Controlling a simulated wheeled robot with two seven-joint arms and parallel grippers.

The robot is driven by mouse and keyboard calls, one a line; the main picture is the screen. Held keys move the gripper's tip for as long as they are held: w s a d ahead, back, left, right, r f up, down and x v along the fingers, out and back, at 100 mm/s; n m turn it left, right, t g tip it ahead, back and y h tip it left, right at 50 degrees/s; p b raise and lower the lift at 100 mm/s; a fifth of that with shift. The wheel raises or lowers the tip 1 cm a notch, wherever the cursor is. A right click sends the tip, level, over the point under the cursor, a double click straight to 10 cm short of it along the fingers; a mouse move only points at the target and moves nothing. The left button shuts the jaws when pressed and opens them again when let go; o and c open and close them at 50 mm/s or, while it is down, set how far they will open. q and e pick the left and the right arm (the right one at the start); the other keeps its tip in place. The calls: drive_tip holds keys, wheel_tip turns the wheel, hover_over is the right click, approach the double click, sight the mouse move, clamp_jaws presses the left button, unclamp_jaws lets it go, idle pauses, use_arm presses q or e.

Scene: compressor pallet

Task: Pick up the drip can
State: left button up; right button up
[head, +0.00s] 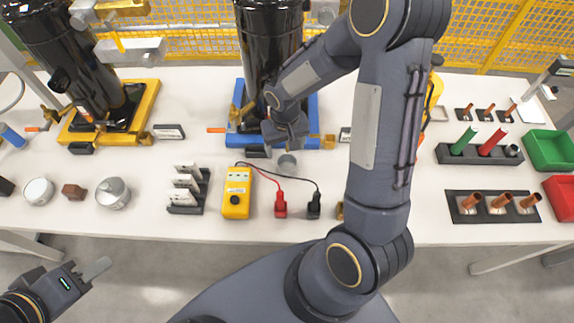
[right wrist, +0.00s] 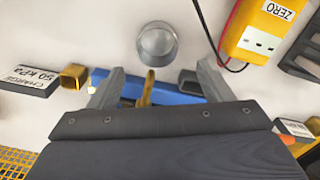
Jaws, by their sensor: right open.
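The drip can appears to be the small grey metal cup (head: 287,165), standing upright on the white table just in front of the blue base. In the right wrist view the cup (right wrist: 157,43) shows its round open top, beyond the fingertips. My right gripper (head: 287,140) is above the blue base, just behind the cup. In the right wrist view my right gripper (right wrist: 160,78) has its two fingers spread, with nothing held between them. My left gripper (head: 92,272) is at the lower left, off the table's front edge; its finger gap is not clear.
A black cylinder (head: 268,45) stands on the blue base (head: 312,108) behind my right gripper. A yellow meter (head: 237,192) with red and black leads lies to the cup's left. A brass fitting (right wrist: 73,76) is near one finger. Copper pieces stand in a black rack (head: 490,207) at right.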

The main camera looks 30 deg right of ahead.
sight(286, 162)
wheel_tip(286, 162, down, 3)
drive_tip(key=shift+f, duration=0.1)
drive_tip(key=f+p, duration=0.1)
drive_tip(key=f, duration=0.4)
drive_tip(key=shift+d, duration=0.2)
drive_tip(key=c, duration=1.1)
drive_tip(key=shift+c, duration=0.2)
drive_tip(key=s+a+r+b, duration=0.2)
drive_tip(key=s+a+r, duration=0.6)
drive_tip(key=s+a, duration=0.1)
drive_tip(key=shift+a, duration=0.9)
